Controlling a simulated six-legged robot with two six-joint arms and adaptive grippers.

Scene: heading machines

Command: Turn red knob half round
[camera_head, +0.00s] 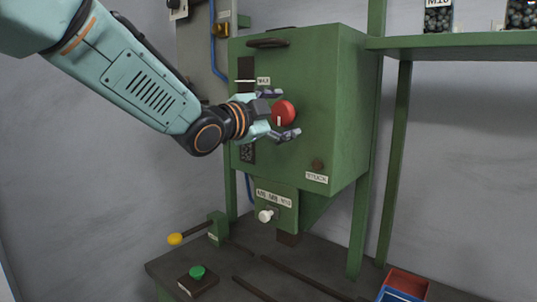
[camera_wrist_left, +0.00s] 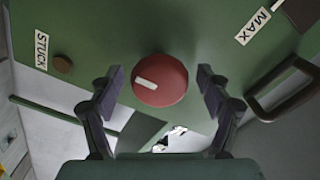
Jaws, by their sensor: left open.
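The red knob (camera_head: 284,112) is on the front of a green machine box (camera_head: 345,110). In the left wrist view the red knob (camera_wrist_left: 160,80) is round, with a white mark pointing to the left. My left gripper (camera_head: 279,118) is in front of the knob in the head view. In the left wrist view my left gripper (camera_wrist_left: 160,85) is open, with one finger on each side of the knob. Small gaps show between the fingers and the knob there. My right gripper is not in view.
A dark handle (camera_head: 267,43) and a MAX label (camera_head: 263,81) are above the knob. A brown button (camera_head: 318,165) is by the STUCK label (camera_head: 316,178). Below are a white knob (camera_head: 266,216), a yellow-tipped lever (camera_head: 175,239), a green button (camera_head: 197,272) and a red bin (camera_head: 408,283).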

